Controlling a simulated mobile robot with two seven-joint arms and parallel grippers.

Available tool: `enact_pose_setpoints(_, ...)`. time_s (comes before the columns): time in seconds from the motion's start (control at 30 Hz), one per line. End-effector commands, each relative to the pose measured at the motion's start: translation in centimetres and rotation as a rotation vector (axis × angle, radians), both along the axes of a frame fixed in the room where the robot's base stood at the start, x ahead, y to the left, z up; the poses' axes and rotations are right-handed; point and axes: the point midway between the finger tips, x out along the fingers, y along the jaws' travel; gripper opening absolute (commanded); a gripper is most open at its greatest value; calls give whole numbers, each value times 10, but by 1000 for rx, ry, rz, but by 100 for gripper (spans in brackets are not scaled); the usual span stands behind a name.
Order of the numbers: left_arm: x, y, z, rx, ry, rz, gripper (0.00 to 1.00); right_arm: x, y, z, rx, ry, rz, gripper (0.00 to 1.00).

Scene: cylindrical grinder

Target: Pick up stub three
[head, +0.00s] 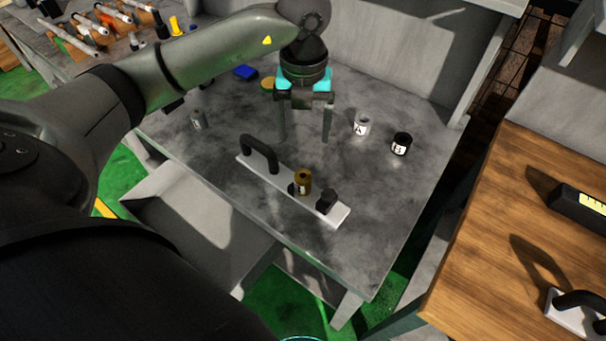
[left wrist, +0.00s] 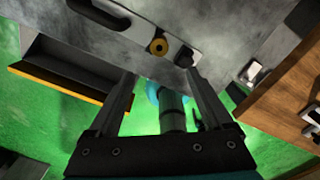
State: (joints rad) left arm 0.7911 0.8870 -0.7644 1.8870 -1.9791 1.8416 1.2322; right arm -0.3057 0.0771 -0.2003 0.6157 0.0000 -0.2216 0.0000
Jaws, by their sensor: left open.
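My left gripper (head: 305,140) is open and empty over the grey table, fingers pointing down, behind the handled plate. Its spread fingers also show in the left wrist view (left wrist: 161,75). A brass stub (head: 302,183) stands on the plate; it also shows in the left wrist view (left wrist: 158,46). A white stub (head: 361,126) and a black stub (head: 401,145), both with labels, stand right of the gripper. A grey stub (head: 198,120) stands at the left. The labels are too small to read surely, so I cannot tell which is stub three.
The plate (head: 255,174) has a black arched handle (head: 261,152) and a black knob (head: 326,201). A blue item (head: 245,72) and a yellow round item (head: 268,83) lie behind the gripper. A wooden bench (head: 510,240) stands at right. Tabletop right of the plate is clear.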

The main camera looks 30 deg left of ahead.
Motion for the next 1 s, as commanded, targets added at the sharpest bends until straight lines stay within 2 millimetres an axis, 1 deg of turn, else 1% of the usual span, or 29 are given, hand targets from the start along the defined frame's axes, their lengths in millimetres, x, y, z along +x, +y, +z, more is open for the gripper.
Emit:
enact_pose_setpoints(0.03,-2,0,-11,0,7,-1,84,0,-1,-1,-2,1,1,72)
enact_pose_setpoints(0.2,-2,-1,-48,-1,7,-1,84,0,-4,-5,-5,0,2,72)
enact_pose_setpoints(0.33,-2,-1,-72,-2,7,-3,84,2,-4,-7,-6,-3,2,72)
enact_pose_setpoints(0.43,-1,0,-84,-1,4,-1,84,4,-4,-8,-5,-7,2,72)
enact_pose_setpoints(0.63,0,0,-96,-2,4,-2,84,6,-3,-9,-4,-11,2,72)
enact_pose_setpoints(0.9,3,3,-135,-2,4,-2,84,7,-3,-15,-3,-13,2,72)
enact_pose_setpoints(1.0,3,3,-141,-3,3,-3,84,7,-3,-15,-3,-13,1,72)
